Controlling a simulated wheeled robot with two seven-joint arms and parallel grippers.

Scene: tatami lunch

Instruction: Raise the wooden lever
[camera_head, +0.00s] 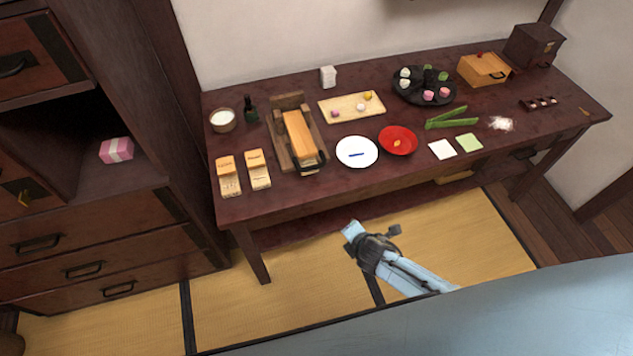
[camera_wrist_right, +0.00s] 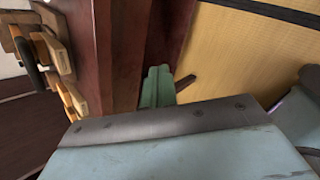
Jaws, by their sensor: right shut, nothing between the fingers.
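The wooden lever (camera_head: 298,133) is a light wooden bar lying low along a darker wooden frame (camera_head: 279,143) on the left part of the table. A dark handle (camera_head: 311,165) sits at its front end. In the right wrist view, wooden parts with a dark curved handle (camera_wrist_right: 27,62) show at the upper left edge, partly cut off. My right gripper (camera_head: 351,229) is in front of the table's front edge, to the right of the lever and apart from it. Its fingers (camera_wrist_right: 157,86) are shut and empty. My left gripper is not in view.
On the dark table (camera_head: 330,184), a white plate (camera_head: 343,158) and red plate (camera_head: 397,150) stand right of the lever. Wooden blocks (camera_head: 226,165) stand left of it, with a small dark bottle (camera_head: 251,112) behind. A drawer cabinet (camera_head: 95,230) stands left. Tatami floor (camera_head: 260,310) is open in front.

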